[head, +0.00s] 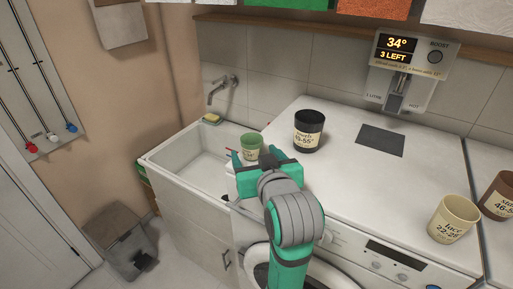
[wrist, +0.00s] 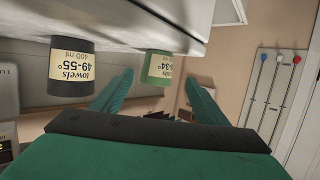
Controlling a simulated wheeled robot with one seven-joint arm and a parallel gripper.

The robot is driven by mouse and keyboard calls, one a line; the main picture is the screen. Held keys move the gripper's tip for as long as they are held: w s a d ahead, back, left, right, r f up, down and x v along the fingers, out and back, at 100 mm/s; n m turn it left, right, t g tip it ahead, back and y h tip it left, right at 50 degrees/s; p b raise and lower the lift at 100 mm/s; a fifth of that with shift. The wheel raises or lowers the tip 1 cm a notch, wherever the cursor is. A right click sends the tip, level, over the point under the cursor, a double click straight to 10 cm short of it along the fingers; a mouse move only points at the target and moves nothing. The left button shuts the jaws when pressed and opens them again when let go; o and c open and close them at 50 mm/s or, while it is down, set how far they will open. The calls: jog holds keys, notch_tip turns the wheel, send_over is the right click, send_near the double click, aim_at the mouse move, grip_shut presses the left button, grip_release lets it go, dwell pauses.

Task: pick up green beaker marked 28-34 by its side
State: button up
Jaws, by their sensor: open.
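The green beaker (head: 251,144) stands upright near the left edge of the white machine top, beside the sink. It also shows upside down in the wrist view (wrist: 157,66), its cream label partly readable as "-34°". My gripper (head: 252,160) is open, its green fingers on the near side of the beaker in the head view. In the wrist view my gripper (wrist: 160,85) has its fingers spread, with the beaker ahead of and roughly between the tips. I cannot tell whether the fingers touch it. The beaker's lower part is partly hidden by my gripper in the head view.
A black beaker marked 49-55° (head: 308,131) stands close to the right, also in the wrist view (wrist: 71,68). A cream beaker (head: 453,219) and a brown beaker (head: 498,196) stand far right. The sink (head: 165,157) lies left. A dispenser (head: 409,72) hangs behind.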

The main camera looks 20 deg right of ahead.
aim_at(253, 151)
jog(key=x, duration=0.4)
jog(key=shift+w+d+f, duration=0.2)
jog(key=shift+f, duration=0.05)
jog(key=shift+x, duration=3.1)
jog(key=shift+d+r, duration=0.1)
jog(key=shift+r, duration=0.15)
jog(key=c, duration=1.1)
